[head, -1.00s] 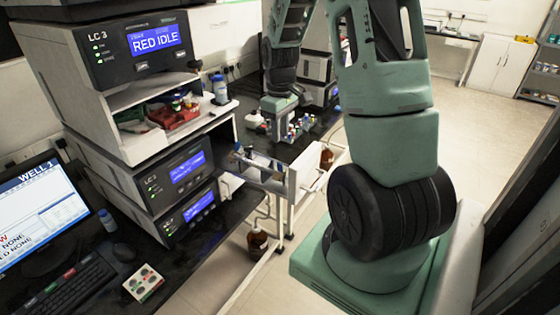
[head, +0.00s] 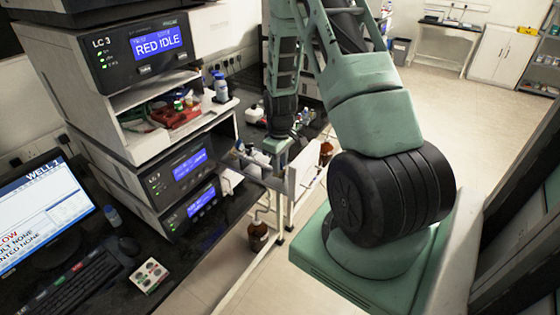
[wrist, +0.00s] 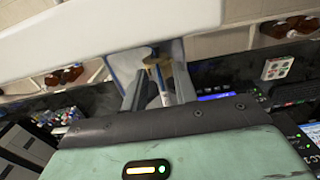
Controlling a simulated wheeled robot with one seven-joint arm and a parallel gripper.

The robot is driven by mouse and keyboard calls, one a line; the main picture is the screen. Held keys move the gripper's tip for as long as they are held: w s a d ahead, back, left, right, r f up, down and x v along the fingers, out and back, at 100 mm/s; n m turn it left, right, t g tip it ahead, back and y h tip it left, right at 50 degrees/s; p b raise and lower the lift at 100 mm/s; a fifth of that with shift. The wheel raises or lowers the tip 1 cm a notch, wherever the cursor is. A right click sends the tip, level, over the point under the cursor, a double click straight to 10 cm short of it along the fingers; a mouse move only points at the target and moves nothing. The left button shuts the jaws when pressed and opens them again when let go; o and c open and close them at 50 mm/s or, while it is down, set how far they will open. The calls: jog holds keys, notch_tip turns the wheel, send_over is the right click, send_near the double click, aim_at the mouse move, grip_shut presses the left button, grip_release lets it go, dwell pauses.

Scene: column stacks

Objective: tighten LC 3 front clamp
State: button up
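Lower in this stack, a white drawer (head: 304,180) is pulled out to the right. Slim parts show by the drawer's near side, partly hidden by my arm. My gripper (wrist: 160,95) is over the drawer. In the wrist view its two dark fingers are apart, and a slim blue-and-tan part (wrist: 164,88) shows between or just beyond them. I cannot tell whether they touch it. I cannot pick out the front clamp for sure.
A white panel (wrist: 90,35) fills the top of the wrist view, close to my gripper. A shelf above the drawer holds a red tray (head: 178,116) and bottles. A brown bottle (head: 258,232) stands below the drawer. A monitor (head: 45,215) and keyboard are at lower left.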

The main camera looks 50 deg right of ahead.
grip_shut()
jog(key=shift+d+y, duration=0.1)
jog(key=shift+y, duration=0.3)
jog(key=shift+d+y, duration=0.4)
jog(key=shift+y, duration=0.4)
jog(key=y, duration=0.1)
jog(key=d+y, duration=0.1)
jog(key=shift+w+f+y, duration=0.1)
jog(key=shift+f+y, duration=0.15)
jog(key=shift+y, duration=0.05)
jog(key=y+b, duration=0.1)
jog(key=y, duration=0.1)
jog(key=d+f+y+b, duration=0.1)
jog(key=b, duration=0.1)
jog(key=shift+w+d+g+y, duration=0.2)
jog(key=shift+g+y, duration=0.1)
jog(key=shift+y, duration=0.1)
jog(key=shift+d+y+b, duration=0.2)
jog(key=shift+y+b, duration=0.6)
jog(key=shift+s, duration=0.15)
